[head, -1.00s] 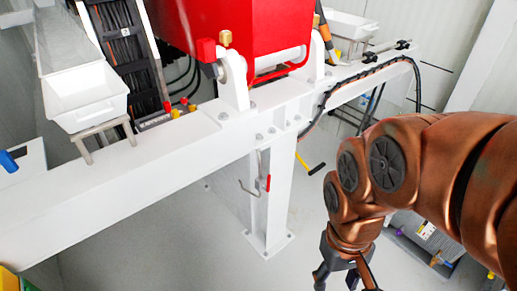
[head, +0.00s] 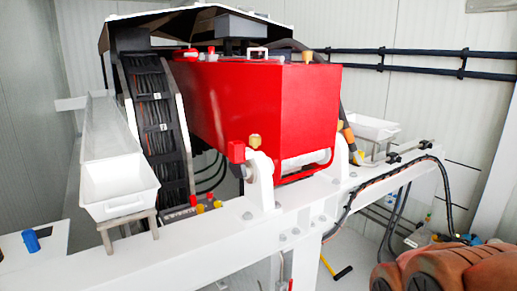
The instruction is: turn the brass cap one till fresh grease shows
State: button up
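A small brass cap (head: 255,141) stands upright on top of the white bearing bracket (head: 262,183), beside a red block (head: 236,152), at the near left corner of the red pump housing (head: 290,115). Another brass-coloured cap (head: 308,56) sits on the housing's top edge at the right. I cannot tell from here whether any grease shows at either cap. My gripper is out of the picture; only part of my copper-coloured arm shows at the lower right.
A white beam (head: 170,262) runs across the front below the housing. A white trough (head: 120,185) and cable chain (head: 152,125) stand at left. A black hose (head: 446,190) loops down at right. A yellow-and-black handled tool (head: 340,272) shows below the beam.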

aim_at(254, 140)
jog(key=u, duration=0.5)
jog(key=i, duration=0.5)
jog(key=u, duration=0.75)
jog(key=i, duration=0.85)
jog(key=z, duration=0.2)
